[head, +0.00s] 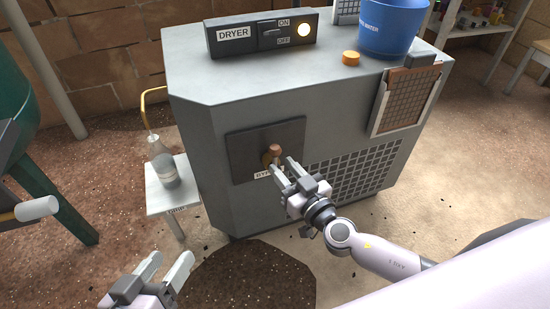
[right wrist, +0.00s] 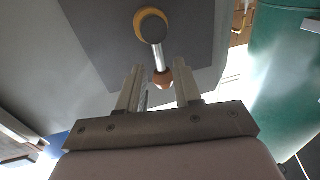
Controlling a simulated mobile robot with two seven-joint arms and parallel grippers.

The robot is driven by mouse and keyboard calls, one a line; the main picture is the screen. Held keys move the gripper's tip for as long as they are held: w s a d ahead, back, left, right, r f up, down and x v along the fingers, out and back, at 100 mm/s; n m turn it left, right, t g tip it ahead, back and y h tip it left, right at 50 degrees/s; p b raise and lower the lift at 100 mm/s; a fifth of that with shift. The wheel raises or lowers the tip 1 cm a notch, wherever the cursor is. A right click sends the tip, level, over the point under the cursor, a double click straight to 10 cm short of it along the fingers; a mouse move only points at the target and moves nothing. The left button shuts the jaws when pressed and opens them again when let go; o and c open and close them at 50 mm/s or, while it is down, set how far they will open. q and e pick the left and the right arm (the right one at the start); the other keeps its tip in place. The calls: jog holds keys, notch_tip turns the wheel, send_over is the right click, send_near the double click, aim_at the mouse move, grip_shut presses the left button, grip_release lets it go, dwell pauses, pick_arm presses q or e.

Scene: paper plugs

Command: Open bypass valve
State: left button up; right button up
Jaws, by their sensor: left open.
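The bypass valve is a small lever on a dark panel (head: 240,152) on the front of the grey dryer cabinet. A label below starts with "BY"; the rest is hidden by my gripper. In the right wrist view a silver rod runs from the yellow-ringed hub (right wrist: 151,24) to the brown knob (right wrist: 163,79). My right gripper (head: 282,165) is open at the lever, with the knob between its fingers (right wrist: 158,78) and gaps beside it. My left gripper (head: 166,264) is open and empty, low at left.
A switch box (head: 262,36) marked DRYER, with a lit lamp, and a blue bucket (head: 392,30) stand on top of the cabinet. A small white stand (head: 165,198) with a bottle (head: 162,160) is left of it. A dark patch (head: 250,280) lies on the floor.

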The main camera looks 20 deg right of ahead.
aim_at(276, 160)
jog(key=shift+x, duration=2.3)
grip_shut()
